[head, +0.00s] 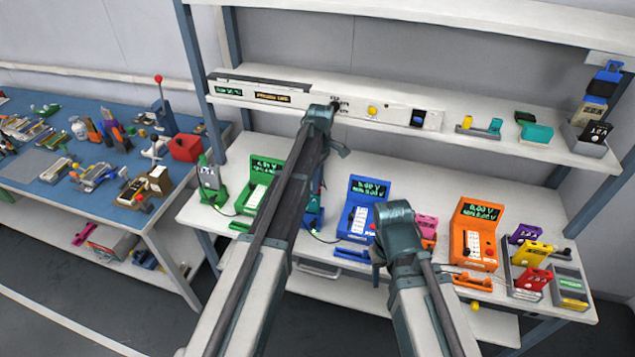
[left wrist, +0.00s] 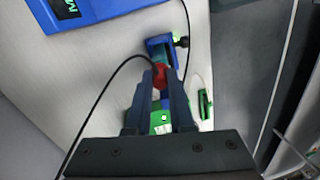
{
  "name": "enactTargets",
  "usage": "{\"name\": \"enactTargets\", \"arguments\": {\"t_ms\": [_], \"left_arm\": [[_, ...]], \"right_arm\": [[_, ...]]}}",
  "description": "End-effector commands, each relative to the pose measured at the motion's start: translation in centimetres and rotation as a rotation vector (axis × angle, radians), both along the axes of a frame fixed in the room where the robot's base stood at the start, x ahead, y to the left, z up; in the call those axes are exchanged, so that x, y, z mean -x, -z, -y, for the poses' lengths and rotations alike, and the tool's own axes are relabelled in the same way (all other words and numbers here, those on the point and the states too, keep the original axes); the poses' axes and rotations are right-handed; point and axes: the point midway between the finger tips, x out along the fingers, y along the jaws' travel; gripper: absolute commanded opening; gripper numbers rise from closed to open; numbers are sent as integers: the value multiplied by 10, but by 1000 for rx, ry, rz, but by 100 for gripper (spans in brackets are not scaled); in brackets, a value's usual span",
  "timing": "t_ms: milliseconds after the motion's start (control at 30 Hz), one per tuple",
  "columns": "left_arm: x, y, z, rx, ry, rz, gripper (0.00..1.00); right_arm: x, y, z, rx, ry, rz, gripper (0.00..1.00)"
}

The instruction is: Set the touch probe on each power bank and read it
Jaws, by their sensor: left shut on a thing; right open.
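My left gripper (left wrist: 161,88) is shut on a red-tipped piece with a black cable, which looks like the touch probe (left wrist: 160,72). It is over a blue stand (left wrist: 158,46), with a green piece (left wrist: 160,123) visible between the fingers; contact cannot be told. In the head view my left arm hides most of this. A blue meter (head: 362,208), a green meter (head: 265,178) and an orange meter (head: 474,235) stand on the bench. Purple (head: 526,233), yellow (head: 532,253) and red (head: 533,278) packs, apparently power banks, sit at the right. My right gripper (head: 378,272) is open, mostly hidden by its wrist.
A pink pack (head: 426,226) lies behind my right wrist. A green stand holding a grey pack (head: 209,178) is at the bench's left. The shelf (head: 470,130) above carries a white panel and small items. A blue-topped table (head: 60,195) full of tools stands left.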

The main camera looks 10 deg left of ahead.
Motion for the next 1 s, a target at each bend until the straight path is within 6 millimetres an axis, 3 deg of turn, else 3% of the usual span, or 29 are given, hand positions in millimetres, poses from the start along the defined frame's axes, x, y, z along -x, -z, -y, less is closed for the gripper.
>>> {"name": "enactTargets", "arguments": {"t_ms": [1000], "left_arm": [[2,10,0,0,0,0,0]], "right_arm": [[0,10,0,0,0,0,50]]}}
